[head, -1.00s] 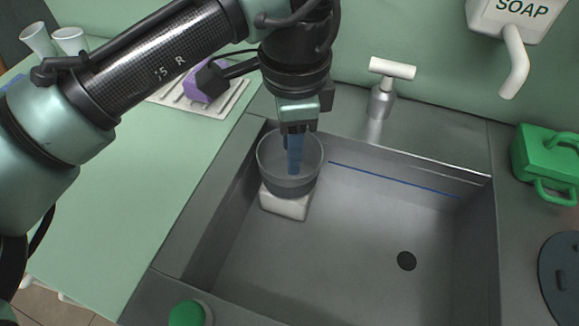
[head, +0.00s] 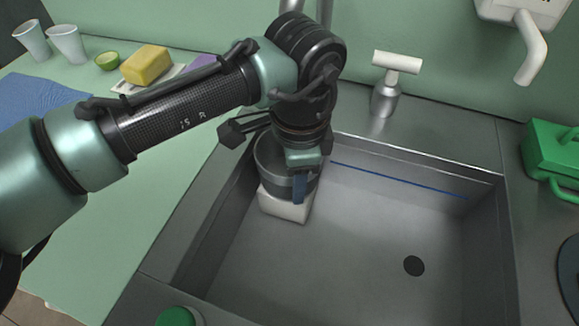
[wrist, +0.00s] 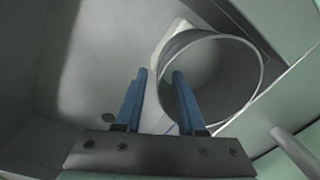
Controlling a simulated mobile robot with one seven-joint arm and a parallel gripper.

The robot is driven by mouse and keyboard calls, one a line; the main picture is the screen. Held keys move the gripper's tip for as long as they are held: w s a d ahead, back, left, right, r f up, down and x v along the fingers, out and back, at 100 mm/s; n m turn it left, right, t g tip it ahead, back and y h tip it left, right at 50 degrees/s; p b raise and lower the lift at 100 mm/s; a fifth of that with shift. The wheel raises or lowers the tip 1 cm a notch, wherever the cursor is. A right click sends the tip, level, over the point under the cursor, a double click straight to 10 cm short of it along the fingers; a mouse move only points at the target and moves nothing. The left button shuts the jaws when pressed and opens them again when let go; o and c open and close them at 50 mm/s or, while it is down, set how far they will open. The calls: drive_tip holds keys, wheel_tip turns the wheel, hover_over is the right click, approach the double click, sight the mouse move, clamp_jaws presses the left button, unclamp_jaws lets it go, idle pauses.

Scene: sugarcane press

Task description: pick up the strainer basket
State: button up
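The strainer basket (head: 274,178) is a grey, round, open-topped vessel. It sits on a white block (head: 284,205) at the left side of the sink. It also shows in the wrist view (wrist: 225,75), with its round rim facing the camera. My gripper (head: 299,188) points down at the basket's right side, and one blue finger shows in front of its outer wall. In the wrist view my gripper (wrist: 161,73) is open. Its left finger is outside the basket and its right finger overlaps the rim. Whether either finger touches the wall cannot be told.
The sink (head: 350,245) has raised walls close to the basket's left and back, and an empty floor to its right. A tap (head: 387,85) stands behind. A green box (head: 553,160) is at right. A yellow sponge (head: 146,65) and cups (head: 68,44) are on the left counter.

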clamp_jaws()
idle(1.3)
